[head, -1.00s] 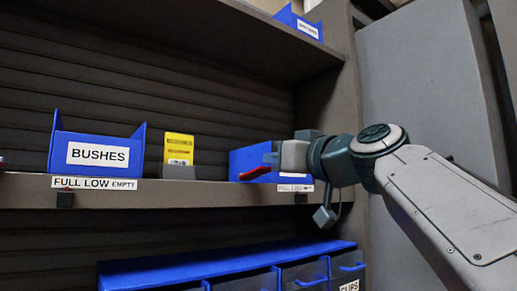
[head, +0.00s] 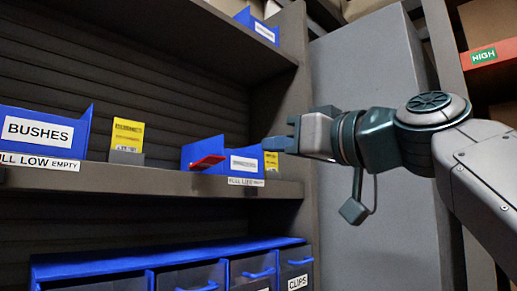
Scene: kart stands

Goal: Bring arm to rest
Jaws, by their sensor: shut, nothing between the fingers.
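My arm reaches in from the right in the head view, and my gripper (head: 277,143) points left. It is shut and empty, a little in front of and to the right of a blue bin (head: 195,152) on the shelf. A red flat piece (head: 207,162) shows at the front of that bin, apart from my gripper. The fingertips are small and dark, seen from the side.
A shelf (head: 130,180) holds a BUSHES bin (head: 40,132) and a yellow card (head: 127,136). A grey panel (head: 370,80) rises behind my arm. A red rack beam (head: 490,58) is at upper right.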

